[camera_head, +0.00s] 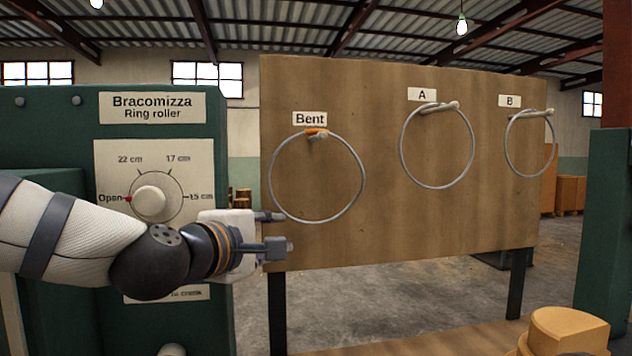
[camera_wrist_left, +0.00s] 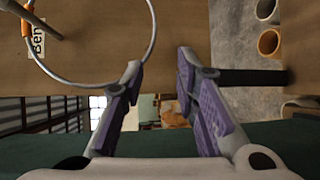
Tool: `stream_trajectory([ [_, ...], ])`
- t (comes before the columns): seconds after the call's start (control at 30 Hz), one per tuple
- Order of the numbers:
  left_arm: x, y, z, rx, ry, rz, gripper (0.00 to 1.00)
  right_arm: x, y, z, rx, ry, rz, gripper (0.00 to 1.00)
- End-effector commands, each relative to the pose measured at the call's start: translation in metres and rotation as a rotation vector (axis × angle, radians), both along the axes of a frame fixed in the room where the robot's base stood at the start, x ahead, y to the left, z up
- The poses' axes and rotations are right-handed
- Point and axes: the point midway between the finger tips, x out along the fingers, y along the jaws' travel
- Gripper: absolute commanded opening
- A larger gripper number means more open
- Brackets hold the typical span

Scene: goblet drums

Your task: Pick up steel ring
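A thin steel ring (camera_head: 363,180) hangs from a peg under the "Bent" label on the wooden board (camera_head: 400,225), with an orange piece at its top. Two more steel rings hang further right, ring A (camera_head: 401,150) and ring B (camera_head: 506,143). My left gripper (camera_head: 281,230) is open at the board's lower left, beside the lower left of the "Bent" ring. In the left wrist view, the ring (camera_wrist_left: 90,86) passes close to the left fingertip of the open gripper (camera_wrist_left: 160,69); I cannot tell if they touch. Nothing shows between the fingers. My right gripper is out of view.
The green "Bracomizza" ring roller (camera_head: 55,130) stands at left, its dial (camera_head: 150,202) by "Open", close behind my left arm. The board stands on dark legs. A green post (camera_head: 606,220) and an orange-brown object (camera_head: 565,332) are at right. Floor shows below the board.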

Motion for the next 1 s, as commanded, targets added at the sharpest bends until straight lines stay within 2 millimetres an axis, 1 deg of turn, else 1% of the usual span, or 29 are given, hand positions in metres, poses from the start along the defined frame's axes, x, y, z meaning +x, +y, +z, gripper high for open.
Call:
stream_trajectory([
  [0.07, 0.004, -0.003, -0.001, 0.002, 0.0, -0.001, 0.28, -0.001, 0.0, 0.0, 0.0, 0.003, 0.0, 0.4],
  [0.3, 0.051, -0.022, -0.009, 0.004, -0.001, -0.001, 0.28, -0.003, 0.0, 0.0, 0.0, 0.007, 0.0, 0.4],
  [0.47, 0.069, -0.031, -0.01, 0.004, -0.001, -0.001, 0.28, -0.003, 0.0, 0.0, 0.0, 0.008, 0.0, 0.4],
  [0.6, 0.093, -0.047, -0.013, 0.004, 0.003, -0.002, 0.28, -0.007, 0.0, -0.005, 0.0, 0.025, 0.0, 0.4],
  [0.7, 0.106, -0.051, -0.017, 0.003, 0.005, -0.001, 0.28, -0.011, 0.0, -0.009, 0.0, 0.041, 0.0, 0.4],
  [0.8, 0.11, -0.052, -0.015, 0.003, 0.003, -0.002, 0.28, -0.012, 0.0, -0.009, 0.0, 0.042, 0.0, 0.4],
  [0.93, 0.109, -0.052, -0.012, 0.003, 0.0, -0.001, 0.28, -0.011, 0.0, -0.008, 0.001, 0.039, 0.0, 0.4],
  [0.97, 0.109, -0.052, -0.012, 0.003, -0.001, -0.001, 0.26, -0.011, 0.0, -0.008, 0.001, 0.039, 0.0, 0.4],
  [1.0, 0.108, -0.052, -0.011, 0.003, -0.001, -0.001, 0.17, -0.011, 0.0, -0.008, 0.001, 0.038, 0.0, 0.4],
])
